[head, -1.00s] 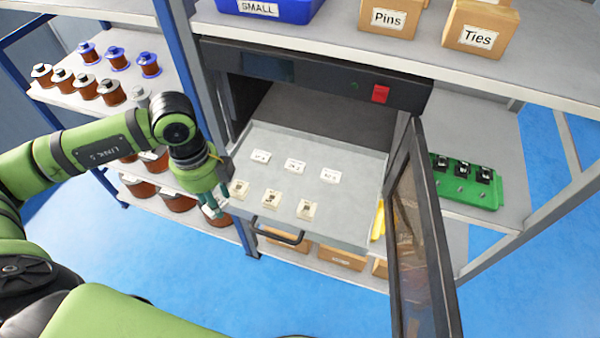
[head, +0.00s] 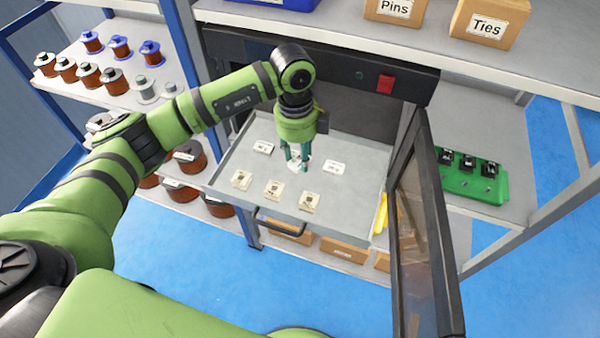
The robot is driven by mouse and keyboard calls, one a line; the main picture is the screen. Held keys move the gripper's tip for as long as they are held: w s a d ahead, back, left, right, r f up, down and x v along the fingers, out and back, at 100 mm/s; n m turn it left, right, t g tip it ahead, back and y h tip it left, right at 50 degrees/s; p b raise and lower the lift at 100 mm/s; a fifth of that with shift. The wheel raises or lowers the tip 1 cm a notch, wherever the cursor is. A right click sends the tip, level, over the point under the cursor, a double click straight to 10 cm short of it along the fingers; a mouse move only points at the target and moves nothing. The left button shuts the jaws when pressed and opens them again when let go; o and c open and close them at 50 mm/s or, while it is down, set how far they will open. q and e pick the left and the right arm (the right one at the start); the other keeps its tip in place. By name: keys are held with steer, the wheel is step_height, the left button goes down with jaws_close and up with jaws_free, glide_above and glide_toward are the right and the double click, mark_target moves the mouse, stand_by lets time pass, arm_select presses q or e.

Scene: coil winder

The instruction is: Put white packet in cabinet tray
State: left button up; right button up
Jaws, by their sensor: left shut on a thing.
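The grey cabinet tray (head: 235,204) is pulled out of the dark cabinet (head: 340,83). My left gripper (head: 297,166) is over the back middle of the tray, pointing down, shut on a white packet (head: 294,167) that its fingers partly hide. I cannot tell whether this packet touches the tray floor. A white labelled packet (head: 263,147) lies to its left and another (head: 335,167) to its right. Beige packets with dark marks lie in a front row: left (head: 241,180), middle (head: 274,190) and right (head: 310,200). My right gripper is not in view.
The cabinet's glazed door (head: 419,240) stands open at the tray's right. A yellow item (head: 381,214) is between tray and door. Shelves with spools (head: 87,74) stand left. Boxes (head: 490,23) sit above; a green holder (head: 470,184) is on the right shelf.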

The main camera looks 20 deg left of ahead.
mark_target(300, 180)
arm_select(q)
steer(key=shift+s+a+f, duration=0.15)
steer(key=shift+a+f, duration=0.05)
steer(key=shift+f, duration=0.75)
step_height(300, 180, down, 5)
steer(key=b, duration=0.4)
steer(key=shift+d, duration=0.15)
steer(key=shift+r, duration=0.15)
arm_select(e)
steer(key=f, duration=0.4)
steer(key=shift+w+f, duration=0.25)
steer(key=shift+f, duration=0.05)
arm_select(q)
steer(key=o, duration=1.1)
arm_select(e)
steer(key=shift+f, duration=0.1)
arm_select(q)
steer(key=shift+o, duration=0.2)
